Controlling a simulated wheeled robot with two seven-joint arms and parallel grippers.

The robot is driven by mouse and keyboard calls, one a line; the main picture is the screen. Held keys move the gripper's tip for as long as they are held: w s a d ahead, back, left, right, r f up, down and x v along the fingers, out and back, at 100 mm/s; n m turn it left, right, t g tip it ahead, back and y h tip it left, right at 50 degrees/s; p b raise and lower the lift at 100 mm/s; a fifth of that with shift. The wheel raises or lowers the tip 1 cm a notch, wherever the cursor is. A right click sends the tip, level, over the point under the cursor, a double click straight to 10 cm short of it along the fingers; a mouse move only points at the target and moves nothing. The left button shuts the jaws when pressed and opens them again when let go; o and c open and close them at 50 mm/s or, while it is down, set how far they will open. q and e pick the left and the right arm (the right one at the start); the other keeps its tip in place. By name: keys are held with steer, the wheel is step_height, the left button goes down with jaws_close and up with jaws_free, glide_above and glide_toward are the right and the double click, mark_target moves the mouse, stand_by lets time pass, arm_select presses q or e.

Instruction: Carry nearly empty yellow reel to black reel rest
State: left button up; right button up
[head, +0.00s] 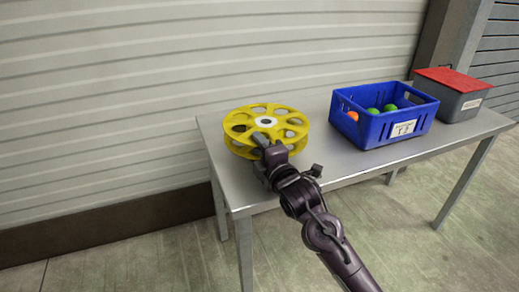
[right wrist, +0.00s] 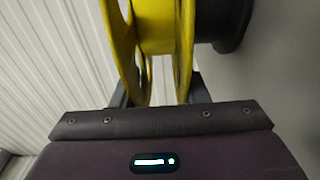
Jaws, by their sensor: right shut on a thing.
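The yellow reel (head: 283,117) lies flat at the left end of the metal table, its spoked flange facing up around a white hub. In the right wrist view the reel (right wrist: 153,25) shows two yellow flanges with a bare yellow core between them. My right gripper (head: 258,140) is shut on the near side of the reel; its fingers (right wrist: 160,92) straddle the flanges. A round black piece (right wrist: 233,25), apparently the black reel rest, shows between the reel and the table in the wrist view. I cannot tell whether they touch. The reel hides it in the head view.
A blue crate (head: 372,131) with orange and green balls stands mid-table. A grey box with a red lid (head: 455,80) stands at the right end. The metal table (head: 320,160) is bare between reel and crate. A ribbed shutter wall (head: 120,90) rises behind.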

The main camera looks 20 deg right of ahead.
steer(key=o, duration=1.3)
steer(key=shift+f, duration=0.1)
steer(key=shift+c, duration=0.2)
arm_select(q)
steer(key=shift+r, duration=0.1)
arm_select(e)
steer(key=shift+s, duration=0.15)
arm_select(q)
steer(key=shift+s+a, duration=0.2)
steer(key=shift+a, duration=0.15)
arm_select(e)
steer(key=s+d, duration=0.1)
steer(key=s, duration=1)
steer(key=shift+s+d+r, duration=0.15)
steer(key=shift+s+r, duration=0.05)
steer(key=shift+s, duration=0.15)
steer(key=shift+f, duration=0.1)
